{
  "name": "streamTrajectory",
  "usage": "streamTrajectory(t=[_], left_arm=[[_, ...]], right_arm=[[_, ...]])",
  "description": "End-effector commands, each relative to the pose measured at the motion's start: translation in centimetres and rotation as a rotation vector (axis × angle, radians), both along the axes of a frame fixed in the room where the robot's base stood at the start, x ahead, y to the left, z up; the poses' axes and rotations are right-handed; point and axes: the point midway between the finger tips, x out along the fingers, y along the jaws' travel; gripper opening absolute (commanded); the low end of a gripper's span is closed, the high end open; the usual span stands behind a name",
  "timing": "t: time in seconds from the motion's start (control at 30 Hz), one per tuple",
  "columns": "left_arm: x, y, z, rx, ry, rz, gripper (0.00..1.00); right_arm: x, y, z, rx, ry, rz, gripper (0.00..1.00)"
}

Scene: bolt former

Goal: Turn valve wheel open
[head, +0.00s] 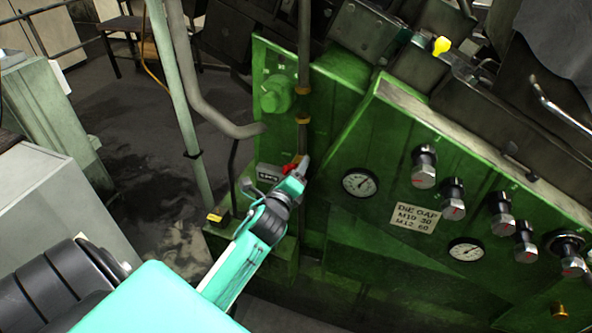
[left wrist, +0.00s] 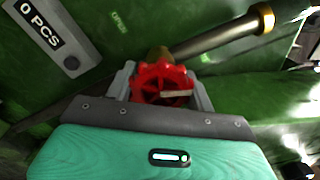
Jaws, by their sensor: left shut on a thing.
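The red valve wheel (left wrist: 160,84) sits between the two fingers of my left gripper (left wrist: 162,92) in the left wrist view. The fingers touch the wheel at its left and right sides. A brass fitting and a pipe (left wrist: 220,38) lie behind it. In the head view a bit of the red wheel (head: 291,164) shows at the tip of my left gripper (head: 297,172), low on the green machine; most of the wheel is hidden by the gripper. My right gripper is in neither view.
The green machine panel (head: 385,150) to the right carries gauges (head: 359,182) and several black knobs (head: 424,166). Vertical pipes (head: 180,110) stand left of it. A grey cabinet (head: 45,200) is at the left.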

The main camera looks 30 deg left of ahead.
Motion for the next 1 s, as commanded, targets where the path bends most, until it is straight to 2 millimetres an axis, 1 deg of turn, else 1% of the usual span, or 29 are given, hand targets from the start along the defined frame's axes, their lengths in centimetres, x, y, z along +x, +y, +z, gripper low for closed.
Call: streamTrajectory(t=[1.0], left_arm=[[0.0,0.0,0.2,-0.925,-0.222,0.001,0.31]], right_arm=[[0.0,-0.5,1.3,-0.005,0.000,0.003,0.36]])
